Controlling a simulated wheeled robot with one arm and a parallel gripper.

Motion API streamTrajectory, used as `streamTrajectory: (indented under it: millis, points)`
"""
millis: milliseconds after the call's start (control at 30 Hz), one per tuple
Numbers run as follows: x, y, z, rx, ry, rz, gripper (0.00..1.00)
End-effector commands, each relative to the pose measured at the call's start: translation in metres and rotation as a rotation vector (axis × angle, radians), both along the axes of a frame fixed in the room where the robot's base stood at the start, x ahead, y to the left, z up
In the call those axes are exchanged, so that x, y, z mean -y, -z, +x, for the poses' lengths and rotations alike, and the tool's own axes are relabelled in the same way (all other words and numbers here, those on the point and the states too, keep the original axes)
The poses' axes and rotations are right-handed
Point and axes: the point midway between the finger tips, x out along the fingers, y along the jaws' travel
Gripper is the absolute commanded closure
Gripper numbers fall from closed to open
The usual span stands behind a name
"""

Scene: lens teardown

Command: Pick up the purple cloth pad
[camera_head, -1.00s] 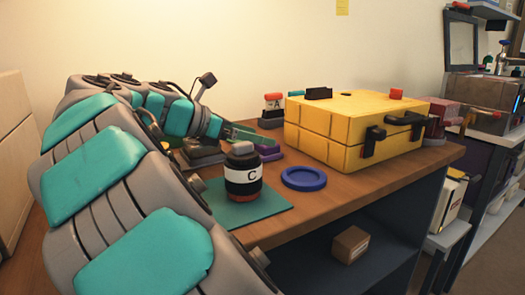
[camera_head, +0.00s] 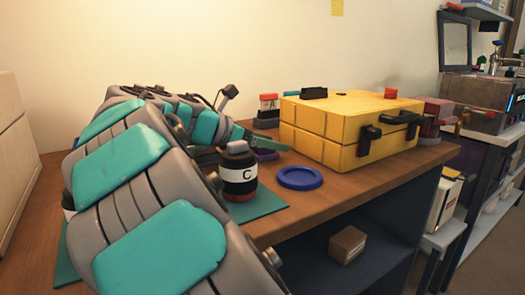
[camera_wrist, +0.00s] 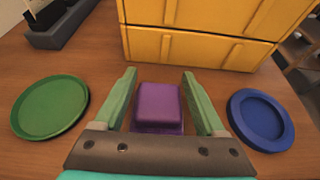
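The purple cloth pad (camera_wrist: 158,103) looks like a small block with a wider base. In the wrist view it lies between the two green fingers of my gripper (camera_wrist: 159,76), which stand apart with visible gaps on both sides. In the head view a sliver of the purple pad (camera_head: 265,155) shows below my gripper (camera_head: 264,141), and the rest is hidden behind the gripper and the jar. I cannot tell how far the fingers are above the table.
A yellow case (camera_head: 340,125) stands just beyond the pad. A blue dish (camera_head: 300,177) is to the right and a green dish (camera_wrist: 49,107) to the left. A jar marked C (camera_head: 239,172) stands on a teal mat (camera_head: 262,208). A dark tray (camera_wrist: 58,27) is at the back left.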

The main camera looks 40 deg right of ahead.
Motion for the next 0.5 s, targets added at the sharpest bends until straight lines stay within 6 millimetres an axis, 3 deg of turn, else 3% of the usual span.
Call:
streamTrajectory:
  millis: [67, 500]
  points:
    - [-0.0001, 0.0000, 0.0000, 0.000, 0.000, 0.000, 0.38]
    - [-0.0001, 0.0001, 0.0000, 0.000, 0.000, 0.000, 0.87]
